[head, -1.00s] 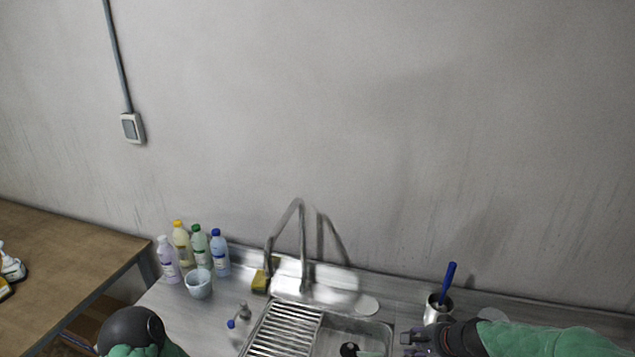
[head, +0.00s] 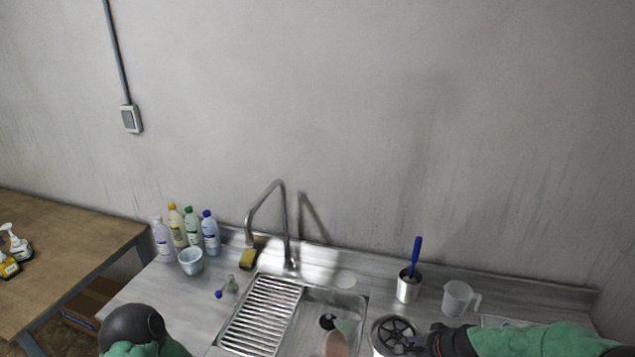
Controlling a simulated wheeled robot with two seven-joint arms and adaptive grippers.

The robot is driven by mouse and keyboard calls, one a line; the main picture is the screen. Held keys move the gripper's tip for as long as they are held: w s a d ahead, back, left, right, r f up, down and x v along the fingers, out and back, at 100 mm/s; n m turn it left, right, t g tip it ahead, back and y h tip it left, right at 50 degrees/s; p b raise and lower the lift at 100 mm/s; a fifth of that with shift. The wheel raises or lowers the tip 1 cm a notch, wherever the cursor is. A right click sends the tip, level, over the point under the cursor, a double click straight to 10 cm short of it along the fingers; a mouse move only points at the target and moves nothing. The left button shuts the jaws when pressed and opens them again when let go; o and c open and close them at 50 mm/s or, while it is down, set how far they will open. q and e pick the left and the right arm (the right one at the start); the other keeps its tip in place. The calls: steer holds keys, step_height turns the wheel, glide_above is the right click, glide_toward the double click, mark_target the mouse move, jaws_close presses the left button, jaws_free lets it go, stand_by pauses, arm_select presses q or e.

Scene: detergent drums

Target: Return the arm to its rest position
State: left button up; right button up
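My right arm comes in from the right in a green sleeve. My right gripper (head: 406,344) is dark and low in the picture, at the right side of a round metal vessel with a black spoked part (head: 391,334). Its fingers blend with that part, so I cannot tell whether they are open or whether they touch it. Of my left arm only a dark rounded joint and a green sleeve show at the bottom left. My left gripper is out of the picture.
A sink with a drying rack (head: 262,316) and tall faucet (head: 284,225) fills the middle. Several bottles (head: 187,232) and a white cup (head: 190,261) stand left. A metal cup (head: 408,288) holding a blue-handled tool (head: 415,256) and a clear jug (head: 458,298) stand behind my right gripper.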

steer(key=s+a+f+n+g, duration=0.2)
steer(key=s+f, duration=0.3)
steer(key=f, duration=0.2)
steer(key=s+a+f+n+g, duration=0.1)
steer(key=s+a+f, duration=0.2)
steer(key=s+f, duration=0.3)
steer(key=s+a+f+n+g, duration=0.1)
steer(key=s+a+f+n, duration=0.1)
steer(key=s+a+f, duration=0.4)
steer(key=s+a+f+n+g, duration=0.15)
steer(key=s+f, duration=0.25)
steer(key=s, duration=0.4)
step_height(320, 180, down, 10)
steer(key=w+a+n+b, duration=0.1)
steer(key=a+n+b, duration=0.1)
steer(key=b, duration=1)
steer(key=shift+w, duration=0.15)
